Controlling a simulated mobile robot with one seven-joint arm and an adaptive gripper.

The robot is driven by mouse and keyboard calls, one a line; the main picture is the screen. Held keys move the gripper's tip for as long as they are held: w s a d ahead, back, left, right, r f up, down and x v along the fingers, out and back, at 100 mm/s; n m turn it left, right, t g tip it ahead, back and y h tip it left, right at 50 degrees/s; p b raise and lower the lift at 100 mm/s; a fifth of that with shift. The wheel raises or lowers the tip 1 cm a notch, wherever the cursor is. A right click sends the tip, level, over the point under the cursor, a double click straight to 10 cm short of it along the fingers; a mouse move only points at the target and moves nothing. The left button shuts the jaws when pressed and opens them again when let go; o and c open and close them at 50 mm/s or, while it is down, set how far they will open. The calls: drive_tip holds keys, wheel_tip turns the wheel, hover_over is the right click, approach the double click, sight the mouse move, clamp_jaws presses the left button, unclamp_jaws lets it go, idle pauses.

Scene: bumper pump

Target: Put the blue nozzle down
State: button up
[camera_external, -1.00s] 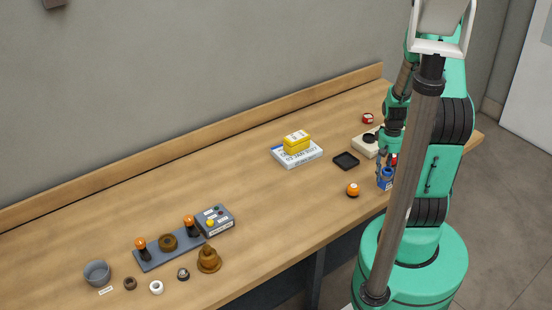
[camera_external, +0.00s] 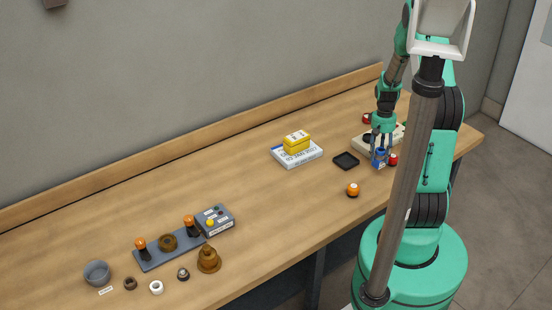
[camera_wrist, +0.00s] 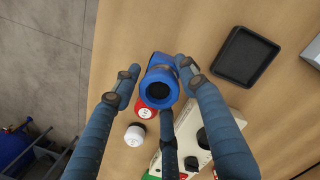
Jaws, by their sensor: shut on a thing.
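The blue nozzle (camera_external: 379,158) is in my gripper (camera_external: 380,145) over the right part of the wooden bench. In the wrist view the blue nozzle (camera_wrist: 160,88) shows its round dark opening toward the camera. The fingers of my gripper (camera_wrist: 160,75) are closed around it from both sides, with a third finger below. I cannot tell whether the nozzle touches the bench. A black shallow tray (camera_external: 346,160) lies just left of the gripper, and it also shows at the upper right of the wrist view (camera_wrist: 245,57).
A red-topped item (camera_external: 392,159) and a beige block with dark knobs (camera_external: 363,143) are close to the gripper. An orange ball-like item (camera_external: 353,190) lies near the front edge. A yellow box (camera_external: 297,142) rests on a white box (camera_external: 297,155). The bench middle is clear.

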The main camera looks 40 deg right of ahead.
sight(371, 160)
idle(0.3)
drive_tip(key=shift+f, duration=1.7)
drive_tip(key=shift+f, duration=0.1)
drive_tip(key=o, duration=1.3)
drive_tip(key=r, duration=0.4)
drive_tip(key=w+r, duration=0.1)
drive_tip(key=r, duration=0.7)
drive_tip(key=shift+w+d+p, duration=0.15)
drive_tip(key=shift+d+p, duration=0.1)
drive_tip(key=shift+p, duration=0.05)
drive_tip(key=shift+r, duration=0.1)
